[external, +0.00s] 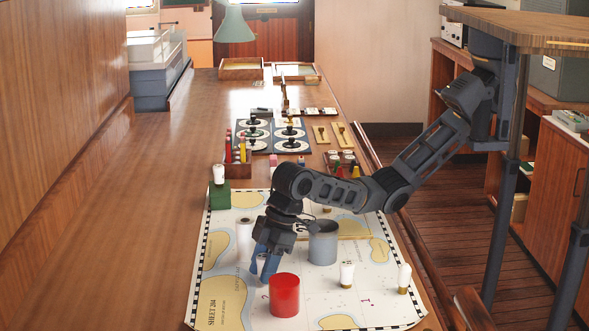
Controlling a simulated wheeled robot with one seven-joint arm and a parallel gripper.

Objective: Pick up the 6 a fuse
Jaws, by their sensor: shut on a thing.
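My gripper (266,265), with blue fingers, points down low over the chart (230,290), left of the red cylinder (284,296). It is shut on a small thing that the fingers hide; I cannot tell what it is. White fuse-like pieces with brass ends stand upright on the chart to the right: one (347,275) and another (404,279). A white piece (219,173) stands on a green block (219,195) at the chart's far left. No rating can be read on any of them, so I cannot tell which is the 6 a fuse.
A grey cup (323,243) stands close right of my gripper, and a white cylinder (244,236) close behind it. Farther back are a wooden rack (238,170), dark dial panels (270,137) and open trays (241,69). The table's left side is clear.

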